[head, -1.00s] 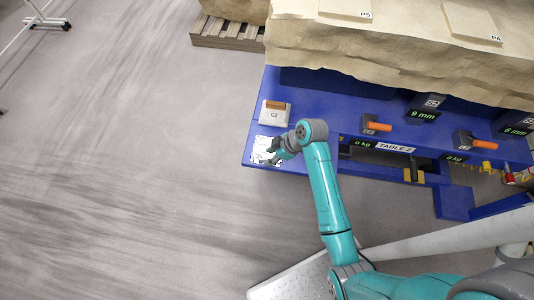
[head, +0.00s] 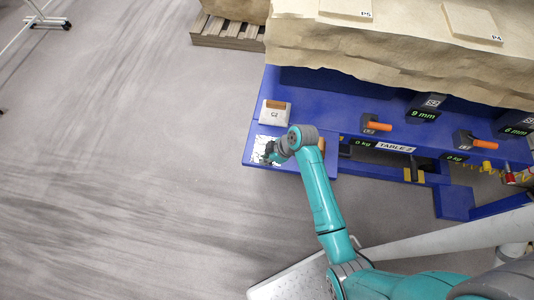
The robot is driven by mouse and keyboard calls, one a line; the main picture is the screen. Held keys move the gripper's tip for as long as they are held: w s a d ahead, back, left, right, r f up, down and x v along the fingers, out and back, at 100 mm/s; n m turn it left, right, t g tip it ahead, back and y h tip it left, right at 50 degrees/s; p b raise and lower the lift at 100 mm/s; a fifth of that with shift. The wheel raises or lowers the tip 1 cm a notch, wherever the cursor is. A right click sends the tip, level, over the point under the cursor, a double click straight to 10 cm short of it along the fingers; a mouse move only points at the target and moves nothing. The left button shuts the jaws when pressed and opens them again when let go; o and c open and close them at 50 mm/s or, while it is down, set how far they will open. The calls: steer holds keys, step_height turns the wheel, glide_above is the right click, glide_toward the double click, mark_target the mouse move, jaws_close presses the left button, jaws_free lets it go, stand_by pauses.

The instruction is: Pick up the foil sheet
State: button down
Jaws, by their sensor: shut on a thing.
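The foil sheet (head: 261,145) is a small, shiny silver-white piece at the front left corner of the blue table (head: 318,168). My gripper (head: 268,158) is over the foil's right part and is shut on it. The fingertips are small here and partly hidden by my wrist. I cannot tell whether the foil is clear of the table surface.
A small pale block with a brown top (head: 275,114), marked C2, stands just behind the foil. Orange-handled tools (head: 377,126) and black displays are to the right. A large tan fossil block (head: 400,60) fills the back.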

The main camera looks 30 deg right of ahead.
steer(key=shift+r, duration=0.15)
step_height(320, 180, up, 10)
steer(key=shift+f, duration=0.1)
steer(key=c, duration=1.8)
jaws_free()
jaws_close()
